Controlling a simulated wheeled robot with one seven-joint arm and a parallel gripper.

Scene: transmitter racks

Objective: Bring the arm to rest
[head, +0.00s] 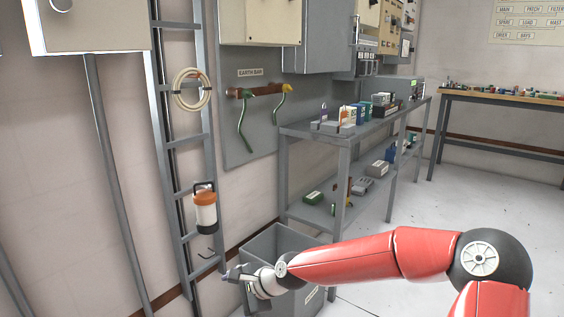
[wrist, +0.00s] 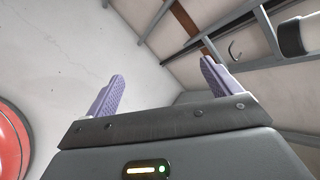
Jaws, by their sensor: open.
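My red arm reaches from the lower right of the head view toward the left. My gripper (head: 236,275) is in front of the wall ladder's lower end, beside the left rim of a grey bin (head: 283,241). In the wrist view my gripper (wrist: 163,85) shows two purple ridged fingers set wide apart. Nothing is between them. Beyond the fingers, the wrist view shows pale wall and the ladder's rails.
A grey ladder (head: 163,145) on the wall carries a coiled cable (head: 178,90), an orange-and-white lantern (head: 204,211) and an empty hook (head: 207,256). A grey shelf unit (head: 341,139) with small boxes stands right of the bin. The floor at right (head: 480,215) is clear.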

